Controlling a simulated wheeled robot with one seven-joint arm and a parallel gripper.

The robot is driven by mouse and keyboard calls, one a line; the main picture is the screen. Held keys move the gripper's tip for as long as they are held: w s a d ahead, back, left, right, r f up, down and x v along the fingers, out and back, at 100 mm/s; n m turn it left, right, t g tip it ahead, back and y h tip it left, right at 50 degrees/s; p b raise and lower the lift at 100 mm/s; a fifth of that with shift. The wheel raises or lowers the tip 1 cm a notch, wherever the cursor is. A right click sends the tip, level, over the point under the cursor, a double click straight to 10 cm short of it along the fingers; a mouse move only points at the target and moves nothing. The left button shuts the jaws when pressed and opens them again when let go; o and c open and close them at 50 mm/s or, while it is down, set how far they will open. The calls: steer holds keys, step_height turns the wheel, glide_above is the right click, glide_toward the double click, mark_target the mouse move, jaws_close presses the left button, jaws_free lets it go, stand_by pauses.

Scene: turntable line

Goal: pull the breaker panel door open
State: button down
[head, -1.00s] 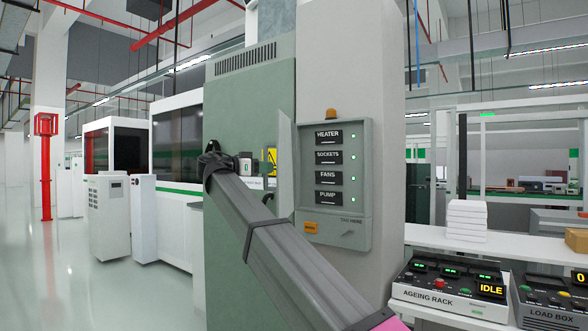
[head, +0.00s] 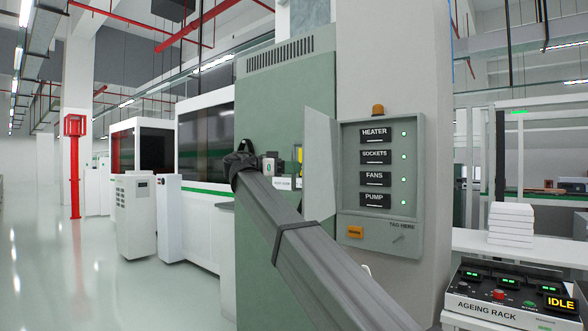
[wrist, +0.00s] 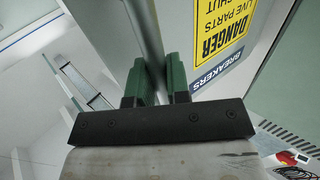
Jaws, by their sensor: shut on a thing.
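The breaker panel (head: 380,227) is a grey-green box on a pale column, with switches labelled HEATER, SOCKETS, FANS and PUMP, each beside a green light. Its door (head: 320,165) stands open on the left side, so the switches are uncovered. My gripper (head: 284,165) is at the door's outer left side in the head view, partly hidden by my arm. In the wrist view my gripper (wrist: 158,80) has its green fingers shut on a narrow upright part of the door. The door's face (wrist: 200,75) shows there with a yellow DANGER sign (wrist: 220,30) and a blue BREAKERS label.
An orange beacon (head: 378,110) sits on top of the panel. A green cabinet (head: 290,90) stands behind my arm. The AGEING RACK unit (head: 510,300) and a white stack (head: 510,222) are at the right. Open floor (head: 60,270) lies at the left.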

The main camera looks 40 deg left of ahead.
steer(key=c, duration=1.1)
jaws_free()
steer(key=shift+w, duration=0.3)
steer(key=shift+s, duration=0.1)
steer(key=v, duration=0.7)
steer(key=shift+s+a, duration=0.2)
